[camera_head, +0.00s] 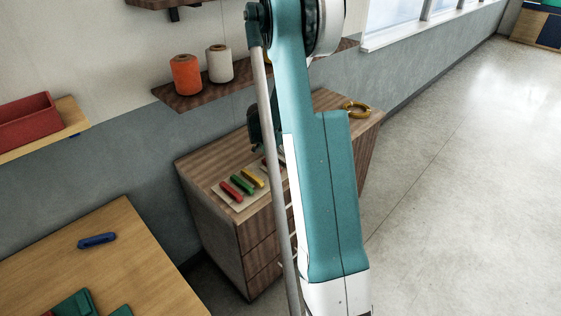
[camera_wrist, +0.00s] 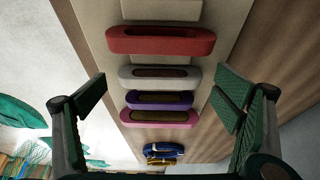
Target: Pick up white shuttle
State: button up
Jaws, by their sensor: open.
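The white shuttle (camera_wrist: 160,77) lies in the wrist view on a pale board, with a dark slot along its middle. A red shuttle (camera_wrist: 160,40) lies above it in the picture. A purple shuttle (camera_wrist: 127,99) and a pink shuttle (camera_wrist: 185,120) lie close below it. My gripper (camera_wrist: 162,88) is open and empty, with one finger to the left of the white shuttle and one to the right. Whether the fingers are level with it I cannot tell. In the head view my arm hides the white shuttle and most of the gripper.
A shelf (camera_head: 195,97) with orange (camera_head: 186,75) and white (camera_head: 220,63) spools hangs above. A blue shuttle (camera_head: 97,240) lies on the left table.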

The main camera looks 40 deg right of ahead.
aim_at(280, 158)
dwell(0.4)
jog(key=c, duration=0.9)
jog(key=shift+r, duration=0.15)
notch_tip(280, 158, up, 10)
dwell(0.4)
dwell(0.5)
